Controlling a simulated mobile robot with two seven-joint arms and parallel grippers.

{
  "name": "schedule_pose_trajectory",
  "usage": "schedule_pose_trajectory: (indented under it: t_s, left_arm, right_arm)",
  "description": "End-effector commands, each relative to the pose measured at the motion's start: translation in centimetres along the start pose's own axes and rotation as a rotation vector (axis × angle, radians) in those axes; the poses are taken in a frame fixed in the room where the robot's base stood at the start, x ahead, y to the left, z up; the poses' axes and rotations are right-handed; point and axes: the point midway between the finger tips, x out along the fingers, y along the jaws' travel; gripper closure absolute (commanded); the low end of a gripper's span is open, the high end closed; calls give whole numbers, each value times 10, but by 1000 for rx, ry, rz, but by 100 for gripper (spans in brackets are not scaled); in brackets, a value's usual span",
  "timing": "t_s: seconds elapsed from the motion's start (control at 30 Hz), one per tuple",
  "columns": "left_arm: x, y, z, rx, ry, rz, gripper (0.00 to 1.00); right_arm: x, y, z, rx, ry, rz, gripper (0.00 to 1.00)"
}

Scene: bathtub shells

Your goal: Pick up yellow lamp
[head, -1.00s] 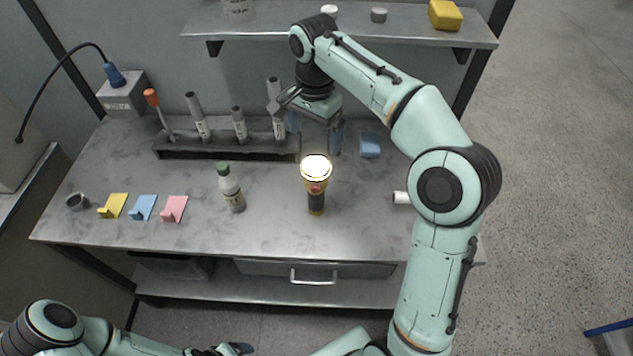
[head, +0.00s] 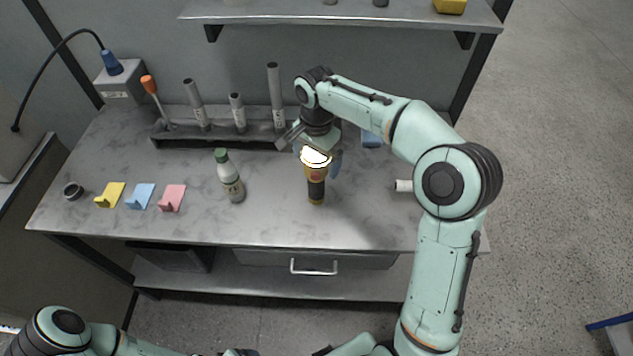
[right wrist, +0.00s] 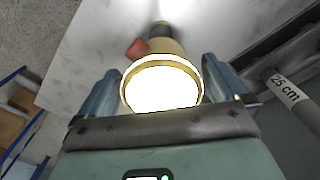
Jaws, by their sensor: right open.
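The yellow lamp (head: 316,174) is a flashlight with a glowing white top and a dark lower body. It stands upright on the grey table, right of the middle. My right gripper (head: 318,165) is open at the lamp's head, with one blue finger on each side. In the right wrist view, the lamp's bright lens (right wrist: 162,88) lies between the two fingers of the right gripper (right wrist: 165,90). I cannot tell whether a finger touches it. Of my left arm, only links show at the bottom left in the head view; its fingertips are not clearly seen.
A green-capped bottle (head: 230,177) stands left of the lamp. A dark rack (head: 215,140) with grey tubes and an orange-handled tool is behind. Yellow, blue and pink hooks (head: 171,198) lie to the left. A shelf (head: 350,14) hangs above; a white cylinder (head: 403,186) lies right.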

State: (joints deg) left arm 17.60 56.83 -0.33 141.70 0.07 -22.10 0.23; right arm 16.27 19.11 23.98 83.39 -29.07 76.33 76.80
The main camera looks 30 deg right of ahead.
Motion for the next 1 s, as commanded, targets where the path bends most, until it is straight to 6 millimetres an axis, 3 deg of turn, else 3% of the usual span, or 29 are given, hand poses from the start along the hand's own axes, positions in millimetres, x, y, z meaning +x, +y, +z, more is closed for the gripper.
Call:
schedule_pose_trajectory:
  t_s: [0.17, 0.27, 0.4, 0.43, 0.77, 1.0]
  left_arm:
    - [-1, 0, 0, 0, 1, 0, 18]
    - [-1, 0, 0, 0, 1, 0, 18]
    - [-1, 0, 0, 0, 1, 0, 18]
    - [-1, 0, 0, 0, 1, 0, 18]
    - [-2, 1, -1, 0, 2, 1, 18]
    - [-10, 6, -7, 3, 10, 3, 18]
  right_arm:
    - [0, -1, 0, 0, 0, -1, 0]
    - [-1, -1, 0, 0, 0, -1, 26]
    - [-1, -1, 0, 0, 0, -1, 72]
    - [-1, -1, 0, 0, 1, -2, 77]
    - [-6, -1, 0, 0, 2, -4, 77]
    - [-39, -2, 0, 0, 2, -8, 77]
